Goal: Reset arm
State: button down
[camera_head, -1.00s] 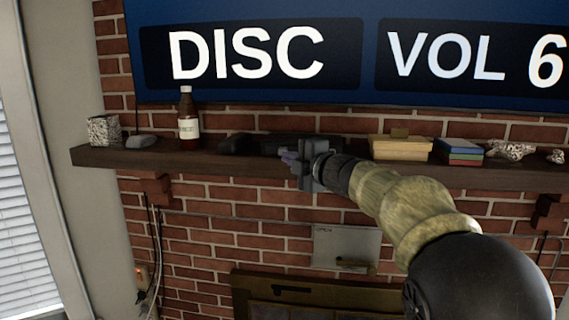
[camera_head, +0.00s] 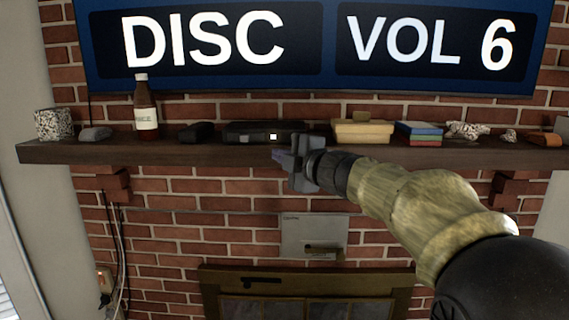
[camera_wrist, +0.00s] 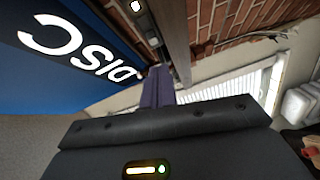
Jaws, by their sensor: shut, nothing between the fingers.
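My arm reaches in from the lower right in the head view. My gripper (camera_head: 284,158) is in front of the mantel shelf (camera_head: 225,155), just below the black box-like device on it. The gripper is shut and empty. In the wrist view its purple-grey fingers (camera_wrist: 157,88) lie together, with the dark gripper body below them. I cannot tell from the head view how far the fingertips are from the shelf edge.
The shelf holds a speckled cube (camera_head: 54,124), a grey mouse-like item (camera_head: 96,134), a brown bottle (camera_head: 146,110), a black device (camera_head: 250,131), a yellow box (camera_head: 363,131), stacked books (camera_head: 418,133) and stones (camera_head: 467,130). A screen (camera_head: 310,80) hangs above. A fireplace (camera_head: 310,290) is below.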

jog(key=s+d+f+m+g+h, duration=0.1)
jog(key=s+d+f+m+h, duration=0.15)
jog(key=d+f+m, duration=0.4)
jog(key=s+d+f+m+g+h+b, duration=0.15)
jog(key=d+f+m+h, duration=0.25)
jog(key=f, duration=0.6)
jog(key=s+d+f+m+h, duration=0.25)
jog(key=d+f+m, duration=0.25)
jog(key=f, duration=0.3)
jog(key=s+d+f+m+g+h, duration=0.1)
jog(key=s+f+m+g, duration=0.3)
jog(key=s+f, duration=0.4)
jog(key=s+d+f+m+g, duration=0.1)
jog(key=s+f+m+g, duration=0.3)
jog(key=s+f, duration=0.4)
jog(key=s, duration=0.4)
jog(key=shift+s+d+h, duration=0.25)
jog(key=shift+s+h, duration=0.05)
jog(key=shift+h, duration=0.1)
